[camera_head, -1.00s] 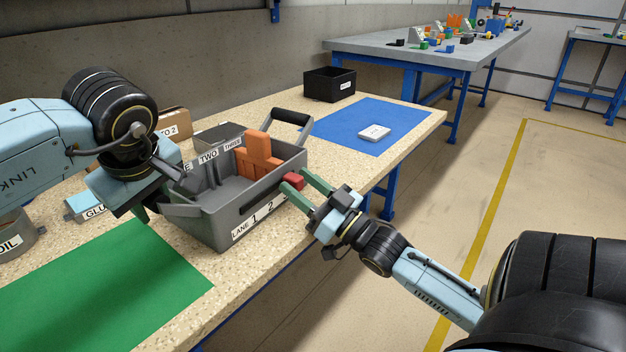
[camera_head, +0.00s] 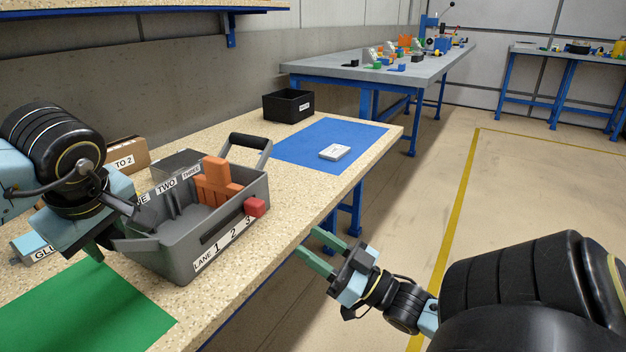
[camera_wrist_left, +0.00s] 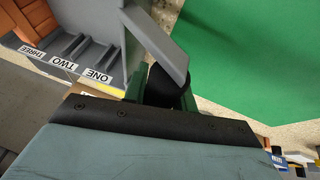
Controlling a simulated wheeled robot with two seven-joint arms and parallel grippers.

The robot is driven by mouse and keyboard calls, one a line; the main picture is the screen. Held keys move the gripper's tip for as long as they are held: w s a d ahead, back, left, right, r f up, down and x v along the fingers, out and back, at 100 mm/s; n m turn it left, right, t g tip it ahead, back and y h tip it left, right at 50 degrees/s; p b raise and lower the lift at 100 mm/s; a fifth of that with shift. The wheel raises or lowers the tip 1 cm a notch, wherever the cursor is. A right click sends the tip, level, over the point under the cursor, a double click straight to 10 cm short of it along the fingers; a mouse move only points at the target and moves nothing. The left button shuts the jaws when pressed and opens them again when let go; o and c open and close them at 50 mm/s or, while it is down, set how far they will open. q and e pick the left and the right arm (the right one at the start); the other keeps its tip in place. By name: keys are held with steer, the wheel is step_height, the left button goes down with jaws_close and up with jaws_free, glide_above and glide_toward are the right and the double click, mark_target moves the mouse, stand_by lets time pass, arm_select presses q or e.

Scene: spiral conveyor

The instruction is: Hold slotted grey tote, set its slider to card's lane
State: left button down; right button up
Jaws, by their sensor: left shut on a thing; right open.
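The grey slotted tote (camera_head: 190,245) stands on the speckled bench. Its slots are labelled ONE, TWO and THREE, and orange blocks (camera_head: 216,185) sit inside. Its red slider (camera_head: 255,207) is on the front rim, by the 3 of the LANE 1 2 3 strip (camera_head: 222,243). My left gripper (camera_head: 108,245) is shut on the tote's left handle; the grey handle also shows in the left wrist view (camera_wrist_left: 155,42). My right gripper (camera_head: 318,252) is open and empty, to the right of the slider and apart from it. A brown card (camera_head: 126,156) reads "TO 2", partly hidden by my left arm.
A green mat (camera_head: 85,315) lies in front at left. A blue mat (camera_head: 345,135) with a white block (camera_head: 335,152) lies behind the tote, near a black bin (camera_head: 288,106). A grey box (camera_head: 178,163) stands behind the tote. The floor right of the bench is clear.

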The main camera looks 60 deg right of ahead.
arm_select(q)
steer(key=shift+a+f, duration=0.1)
steer(key=shift+f, duration=0.05)
steer(key=c, duration=1.1)
jaws_free()
steer(key=shift+o, duration=0.2)
steer(key=v, duration=1.2)
